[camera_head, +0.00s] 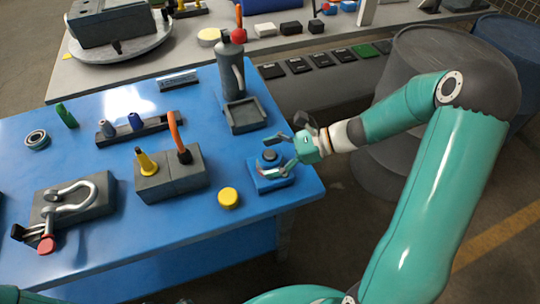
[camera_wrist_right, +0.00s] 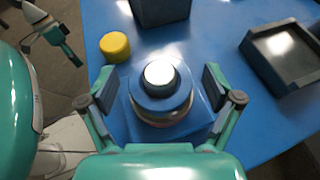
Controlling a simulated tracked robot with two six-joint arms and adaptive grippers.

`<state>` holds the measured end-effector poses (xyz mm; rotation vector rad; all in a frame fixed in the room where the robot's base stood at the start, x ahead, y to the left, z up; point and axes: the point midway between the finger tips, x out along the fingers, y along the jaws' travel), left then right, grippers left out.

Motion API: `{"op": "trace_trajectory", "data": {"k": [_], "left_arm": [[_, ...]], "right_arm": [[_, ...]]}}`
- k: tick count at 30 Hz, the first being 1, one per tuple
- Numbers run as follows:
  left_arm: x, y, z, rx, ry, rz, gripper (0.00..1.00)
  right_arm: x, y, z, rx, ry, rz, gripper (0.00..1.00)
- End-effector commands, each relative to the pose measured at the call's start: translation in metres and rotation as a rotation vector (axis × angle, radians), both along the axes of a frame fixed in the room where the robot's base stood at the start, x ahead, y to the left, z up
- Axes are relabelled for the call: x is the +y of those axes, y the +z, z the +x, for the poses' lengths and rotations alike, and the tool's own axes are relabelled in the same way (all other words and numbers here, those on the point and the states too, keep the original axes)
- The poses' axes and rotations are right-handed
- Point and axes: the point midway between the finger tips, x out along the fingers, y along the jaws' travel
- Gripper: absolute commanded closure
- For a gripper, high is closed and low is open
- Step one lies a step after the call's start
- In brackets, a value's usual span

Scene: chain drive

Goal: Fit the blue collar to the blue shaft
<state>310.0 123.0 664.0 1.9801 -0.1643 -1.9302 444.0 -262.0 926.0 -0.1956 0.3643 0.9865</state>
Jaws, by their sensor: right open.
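My right gripper (camera_head: 281,156) is open over the front right corner of the blue table. In the right wrist view its two fingers (camera_wrist_right: 165,95) stand on either side of a round blue ring-like part (camera_wrist_right: 143,102) around a dark knob with a bright top (camera_wrist_right: 159,73). This sits on a square blue block (camera_head: 271,182). I cannot tell for sure which part is the collar and which the shaft. A small blue peg (camera_head: 136,121) stands in a dark rack (camera_head: 157,130) farther left. What seems to be my left gripper (camera_wrist_right: 66,42) shows small at the upper left of the wrist view.
A yellow cap (camera_head: 228,197) lies left of the block. A dark square tray (camera_head: 246,116) and a grey bottle-shaped part (camera_head: 231,72) stand behind. A grey block (camera_head: 170,174) with yellow and orange parts is left. Bare table (camera_head: 130,215) lies in front.

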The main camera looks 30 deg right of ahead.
Motion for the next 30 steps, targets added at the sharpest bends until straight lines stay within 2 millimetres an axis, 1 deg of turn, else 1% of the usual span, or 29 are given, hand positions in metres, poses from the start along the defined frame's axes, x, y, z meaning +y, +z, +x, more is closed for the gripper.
{"op": "trace_trajectory", "data": {"k": [6, 10, 14, 21, 24, 27, 30], "left_arm": [[0.000, 0.000, 0.000, 0.000, 0.000, 0.000, 0.26], [0.000, 0.000, 0.000, 0.000, 0.000, 0.000, 0.26], [0.000, 0.000, 0.000, 0.000, 0.000, 0.000, 0.26], [0.000, 0.000, 0.000, 0.000, 0.000, 0.000, 0.26], [0.000, 0.000, 0.000, 0.000, 0.000, 0.000, 0.26], [0.000, 0.000, 0.000, 0.000, 0.000, 0.000, 0.26], [0.000, 0.000, 0.000, 0.000, 0.000, 0.000, 0.26]], "right_arm": [[-0.001, 0.000, -0.001, 0.002, 0.000, -0.001, 0.10], [-0.008, 0.003, -0.004, -0.001, -0.003, -0.001, 0.10], [-0.024, 0.010, -0.014, -0.001, -0.005, -0.003, 0.10], [-0.062, 0.029, -0.038, -0.001, -0.006, -0.003, 0.10], [-0.075, 0.035, -0.047, 0.000, -0.004, -0.003, 0.10], [-0.085, 0.040, -0.053, 0.000, -0.003, -0.002, 0.10], [-0.091, 0.044, -0.057, 0.001, -0.002, -0.001, 0.10]]}}
